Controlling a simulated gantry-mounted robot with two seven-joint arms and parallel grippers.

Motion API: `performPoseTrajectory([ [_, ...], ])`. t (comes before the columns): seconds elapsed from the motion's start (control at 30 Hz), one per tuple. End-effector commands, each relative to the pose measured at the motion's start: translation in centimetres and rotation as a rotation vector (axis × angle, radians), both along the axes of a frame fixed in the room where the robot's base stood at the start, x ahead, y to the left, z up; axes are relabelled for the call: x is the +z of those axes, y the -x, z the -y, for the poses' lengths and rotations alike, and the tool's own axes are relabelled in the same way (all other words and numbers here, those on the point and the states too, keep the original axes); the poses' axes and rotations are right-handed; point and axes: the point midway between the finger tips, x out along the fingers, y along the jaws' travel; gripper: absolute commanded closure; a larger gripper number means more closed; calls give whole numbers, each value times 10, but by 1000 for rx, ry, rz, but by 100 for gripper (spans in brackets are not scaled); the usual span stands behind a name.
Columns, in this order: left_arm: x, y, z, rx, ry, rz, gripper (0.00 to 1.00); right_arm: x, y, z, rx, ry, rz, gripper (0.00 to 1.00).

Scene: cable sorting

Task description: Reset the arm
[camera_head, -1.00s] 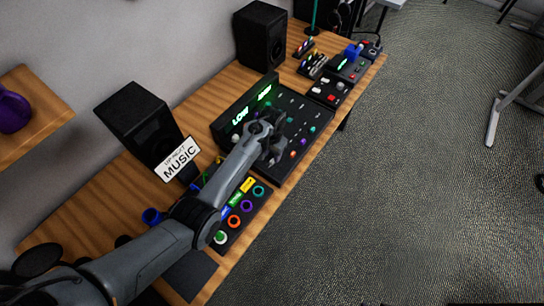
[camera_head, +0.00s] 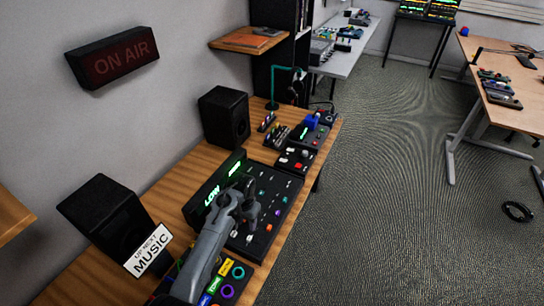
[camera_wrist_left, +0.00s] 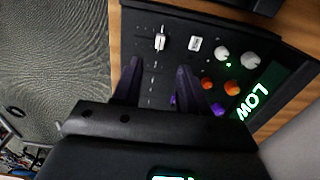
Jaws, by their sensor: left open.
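My left arm reaches in from the bottom of the head view. Its gripper (camera_head: 243,203) is over the black console (camera_head: 275,196), with its fingers apart and nothing visible between them. In the left wrist view the two dark fingers (camera_wrist_left: 160,82) point at the console face, which has white, orange and purple knobs and a slider. The wrist view does not make clear whether the fingertips touch the console. The console's screen (camera_head: 222,188) glows green and reads LOW. My right gripper is not in view.
A "MUSIC" sign (camera_head: 148,252) and a black speaker (camera_head: 108,222) stand left of the arm. Another speaker (camera_head: 224,117) stands behind the console. Small control boxes (camera_head: 296,158) sit further along the wooden desk. Open carpet (camera_head: 390,200) lies to the right.

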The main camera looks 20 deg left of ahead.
Motion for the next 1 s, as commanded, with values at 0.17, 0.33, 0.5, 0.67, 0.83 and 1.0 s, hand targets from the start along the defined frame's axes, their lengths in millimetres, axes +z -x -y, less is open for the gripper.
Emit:
performPoseTrajectory([
  [0.17, -12, 13, -4, 9, -7, 10, 57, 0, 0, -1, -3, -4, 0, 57],
  [0.33, -36, 53, -12, 26, -26, 52, 57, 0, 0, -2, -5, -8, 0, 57],
  [0.5, -54, 120, -17, 35, -45, 114, 57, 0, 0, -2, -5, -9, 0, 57],
  [0.67, -51, 192, -14, 31, -48, 176, 57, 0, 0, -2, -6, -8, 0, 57],
  [0.83, -31, 259, -5, 21, -32, 233, 57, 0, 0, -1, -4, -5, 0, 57],
  [1.0, -6, 306, 2, 14, -11, 272, 57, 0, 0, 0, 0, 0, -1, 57],
])
